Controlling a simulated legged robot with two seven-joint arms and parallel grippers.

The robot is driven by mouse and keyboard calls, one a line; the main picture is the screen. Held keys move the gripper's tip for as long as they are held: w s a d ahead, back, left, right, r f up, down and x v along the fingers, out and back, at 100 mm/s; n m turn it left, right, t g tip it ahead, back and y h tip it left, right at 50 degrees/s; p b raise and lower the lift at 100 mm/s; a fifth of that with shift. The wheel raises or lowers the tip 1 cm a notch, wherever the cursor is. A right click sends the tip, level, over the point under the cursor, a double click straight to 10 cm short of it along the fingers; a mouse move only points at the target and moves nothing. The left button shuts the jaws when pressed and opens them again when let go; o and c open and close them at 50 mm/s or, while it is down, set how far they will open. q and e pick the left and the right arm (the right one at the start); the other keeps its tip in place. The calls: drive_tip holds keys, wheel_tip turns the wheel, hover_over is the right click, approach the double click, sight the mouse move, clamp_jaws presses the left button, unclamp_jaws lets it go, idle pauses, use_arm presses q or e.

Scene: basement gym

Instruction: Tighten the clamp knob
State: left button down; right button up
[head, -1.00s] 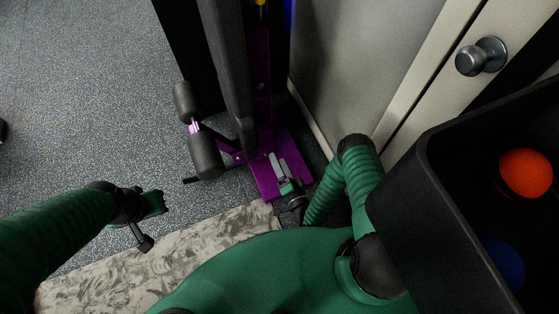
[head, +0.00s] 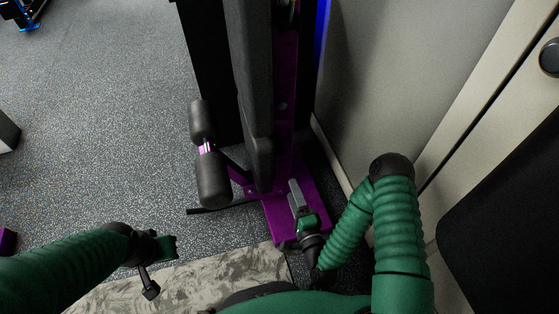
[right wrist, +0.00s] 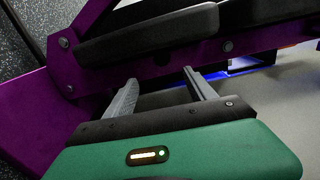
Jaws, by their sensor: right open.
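I cannot make out a clamp knob for certain in either view. A purple-framed exercise machine (head: 285,100) with black pads stands ahead in the head view. My right gripper (head: 297,193) is in front of its purple base plate, low in the head view. In the right wrist view, my right gripper (right wrist: 160,78) has its two grey fingers apart with nothing between them. The purple frame (right wrist: 190,60) and a black pad (right wrist: 150,35) lie beyond the fingers. My left gripper (head: 168,246) is over the floor at lower left, away from the machine; its jaw gap is unclear.
Black foam rollers (head: 212,178) stick out from the machine's left side. A grey wall panel (head: 390,80) and a pale door with a dark knob (head: 550,57) close off the right. A black bin (head: 505,215) is at lower right. The speckled floor (head: 100,120) at left is mostly clear.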

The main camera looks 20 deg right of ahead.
drive_tip(key=w+b, duration=0.6)
drive_tip(key=w, duration=0.8)
drive_tip(key=shift+w+a+r, duration=0.2)
drive_tip(key=shift+w+a, duration=0.1)
drive_tip(key=shift+a, duration=0.1)
drive_tip(key=shift+w, duration=0.1)
drive_tip(key=c, duration=1.3)
drive_tip(key=shift+d+r+n+p, duration=0.1)
drive_tip(key=shift+r+n+p, duration=0.1)
drive_tip(key=shift+n+p, duration=0.85)
drive_tip(key=shift+c, duration=0.3)
drive_tip(key=shift+w+f+n, duration=0.1)
drive_tip(key=shift+f+n, duration=0.1)
drive_tip(key=shift+n, duration=0.15)
drive_tip(key=shift+d+f, duration=0.1)
